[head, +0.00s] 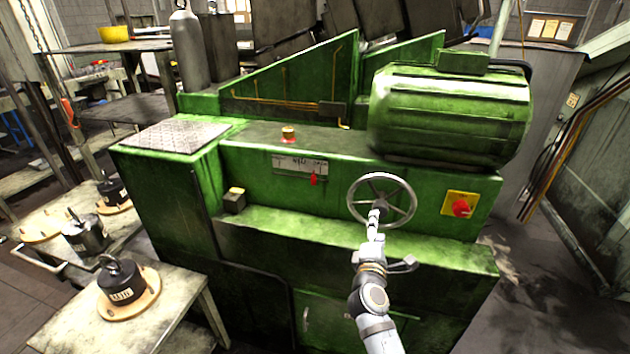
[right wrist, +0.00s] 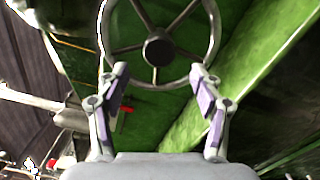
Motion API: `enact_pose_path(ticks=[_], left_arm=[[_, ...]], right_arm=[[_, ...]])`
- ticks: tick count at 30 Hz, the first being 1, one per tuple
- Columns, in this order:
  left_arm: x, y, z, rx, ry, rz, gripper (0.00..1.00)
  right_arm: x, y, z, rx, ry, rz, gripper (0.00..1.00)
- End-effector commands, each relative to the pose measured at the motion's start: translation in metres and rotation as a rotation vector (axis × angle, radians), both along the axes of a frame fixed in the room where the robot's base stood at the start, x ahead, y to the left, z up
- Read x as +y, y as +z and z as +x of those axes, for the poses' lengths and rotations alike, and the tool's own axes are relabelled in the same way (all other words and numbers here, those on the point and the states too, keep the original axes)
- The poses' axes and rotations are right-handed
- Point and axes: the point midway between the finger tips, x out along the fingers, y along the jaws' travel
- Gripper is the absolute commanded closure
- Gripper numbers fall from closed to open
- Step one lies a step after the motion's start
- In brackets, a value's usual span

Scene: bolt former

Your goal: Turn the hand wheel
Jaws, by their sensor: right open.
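The hand wheel (head: 409,201) is a spoked metal ring on the front of the green machine (head: 270,155). My right gripper (head: 376,215) is at the lower left part of the wheel in the head view and covers part of it. In the right wrist view the wheel (right wrist: 158,85) lies just beyond the fingers, with its rim and hub showing. My right gripper (right wrist: 163,82) is open there, with its two fingers apart and nothing between them; whether a finger touches the rim I cannot tell. My left gripper is not in view.
A red knob on a yellow plate (head: 460,205) is right of the wheel, and a small red lever (head: 313,179) is to its left. A green ledge (head: 300,230) juts out below the wheel. A low table (head: 75,320) with a black weight (head: 121,280) stands at the lower left.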

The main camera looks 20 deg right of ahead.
Motion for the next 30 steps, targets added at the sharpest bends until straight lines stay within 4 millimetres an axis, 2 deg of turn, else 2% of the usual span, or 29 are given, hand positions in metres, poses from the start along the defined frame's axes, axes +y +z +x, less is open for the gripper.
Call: enact_pose_path(ticks=[14, 19, 24, 30], left_arm=[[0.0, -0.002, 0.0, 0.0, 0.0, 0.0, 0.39], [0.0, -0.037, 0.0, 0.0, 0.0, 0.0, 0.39], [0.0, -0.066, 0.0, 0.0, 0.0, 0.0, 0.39], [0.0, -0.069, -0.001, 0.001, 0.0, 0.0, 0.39]], right_arm=[[0.0, -0.001, 0.0, 0.003, 0.0, -0.004, 0.34], [0.005, -0.01, -0.007, 0.091, -0.005, -0.151, 0.34], [0.009, -0.007, -0.018, 0.217, -0.003, -0.355, 0.34], [0.01, 0.001, -0.022, 0.272, 0.001, -0.445, 0.34]])
